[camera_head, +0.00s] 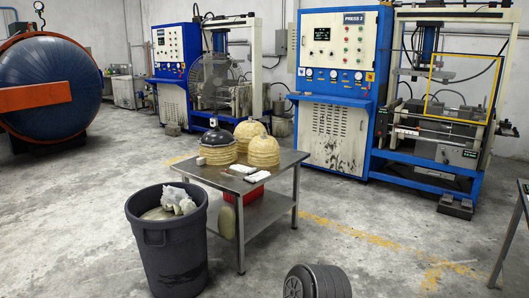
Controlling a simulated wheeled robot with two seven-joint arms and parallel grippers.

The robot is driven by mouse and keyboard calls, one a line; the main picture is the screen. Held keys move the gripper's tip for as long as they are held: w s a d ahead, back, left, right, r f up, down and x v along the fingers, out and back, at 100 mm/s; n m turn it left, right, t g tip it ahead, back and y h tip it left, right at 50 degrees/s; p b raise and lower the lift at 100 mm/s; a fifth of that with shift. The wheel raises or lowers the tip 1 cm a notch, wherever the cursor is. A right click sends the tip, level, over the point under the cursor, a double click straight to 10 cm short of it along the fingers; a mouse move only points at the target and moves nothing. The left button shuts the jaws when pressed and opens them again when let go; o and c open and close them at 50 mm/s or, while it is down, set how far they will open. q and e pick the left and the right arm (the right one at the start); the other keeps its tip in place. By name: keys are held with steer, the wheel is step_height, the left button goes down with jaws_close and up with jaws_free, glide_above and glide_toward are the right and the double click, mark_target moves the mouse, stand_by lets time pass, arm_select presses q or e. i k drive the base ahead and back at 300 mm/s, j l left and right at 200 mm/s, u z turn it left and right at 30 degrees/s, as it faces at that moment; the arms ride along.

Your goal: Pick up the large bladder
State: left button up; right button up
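Several bladder-like domes stand close together on a metal table (270,190). One has a black top (214,137) over a ribbed yellowish lower part (219,156). A plain yellowish dome (248,129) stands behind, and a ribbed yellowish dome (263,153) stands at the right. They overlap in the view, so I cannot tell for sure which one is the large bladder. Neither of my grippers is in view.
A dark bin (170,250) with white crumpled material stands left of the table. Small white items (257,177) lie on the tabletop. A dark ribbed object (318,282) is cut off at the bottom edge. Blue-framed presses (335,90) stand behind; floor right of the table is clear.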

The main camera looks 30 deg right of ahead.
mark_target(263, 150)
steer(key=i+l+z, duration=0.55)
steer(key=i, duration=0.15)
steer(key=i+l+z, duration=0.35)
steer(key=i, duration=0.6)
steer(key=i+z, duration=0.35)
steer(key=i, duration=0.6)
steer(key=i+z, duration=0.1)
steer(key=i, duration=0.45)
steer(key=i+j+z, duration=0.1)
steer(key=i, duration=0.4)
steer(key=i+j+z, duration=0.1)
steer(key=i, duration=0.45)
steer(key=i+j, duration=0.15)
steer(key=i, duration=0.35)
steer(key=l+z, duration=0.05)
